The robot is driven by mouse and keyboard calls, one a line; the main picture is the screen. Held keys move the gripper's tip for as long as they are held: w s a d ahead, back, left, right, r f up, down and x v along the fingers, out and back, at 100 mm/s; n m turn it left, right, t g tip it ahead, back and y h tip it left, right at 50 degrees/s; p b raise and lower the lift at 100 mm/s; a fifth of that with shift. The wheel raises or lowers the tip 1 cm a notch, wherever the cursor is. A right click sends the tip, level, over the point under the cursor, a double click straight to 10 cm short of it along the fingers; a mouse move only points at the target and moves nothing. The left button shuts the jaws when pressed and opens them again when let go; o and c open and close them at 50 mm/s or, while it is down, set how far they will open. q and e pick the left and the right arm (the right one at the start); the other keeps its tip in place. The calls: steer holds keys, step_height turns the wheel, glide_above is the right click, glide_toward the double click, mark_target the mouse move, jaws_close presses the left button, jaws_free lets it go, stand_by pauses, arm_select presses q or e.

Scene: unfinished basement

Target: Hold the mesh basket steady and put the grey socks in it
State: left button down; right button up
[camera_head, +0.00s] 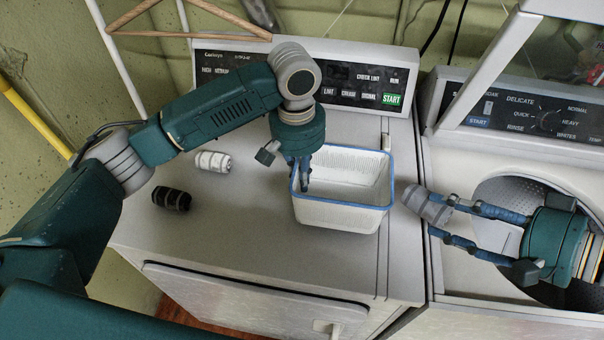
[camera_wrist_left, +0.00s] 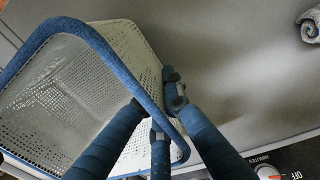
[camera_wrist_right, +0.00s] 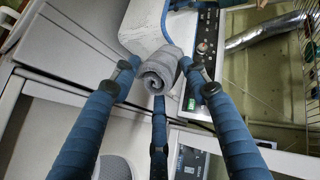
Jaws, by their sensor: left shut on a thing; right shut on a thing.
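The white mesh basket (camera_head: 342,216) with a blue rim stands on top of the left machine and looks empty. My left gripper (camera_head: 304,178) is shut on the basket's left rim; the left wrist view shows the fingers on both sides of the blue rim (camera_wrist_left: 105,62). My right gripper (camera_head: 440,216) is shut on the rolled grey socks (camera_head: 424,204), just right of the basket and apart from it. The right wrist view shows the grey roll (camera_wrist_right: 157,70) between the fingertips, with the basket (camera_wrist_right: 143,26) beyond it.
A white rolled pair (camera_head: 213,162) and a black rolled pair (camera_head: 172,199) lie left of the basket on the machine top (camera_head: 245,235). A control panel (camera_head: 340,85) rises behind. An open round drum door (camera_head: 500,192) is at the right machine. A wooden hanger (camera_head: 190,33) hangs back left.

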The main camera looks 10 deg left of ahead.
arm_select(q)
steer(key=shift+f, duration=0.95)
steer(key=c, duration=1.9)
jaws_free()
steer(key=shift+c, duration=0.5)
jaws_close()
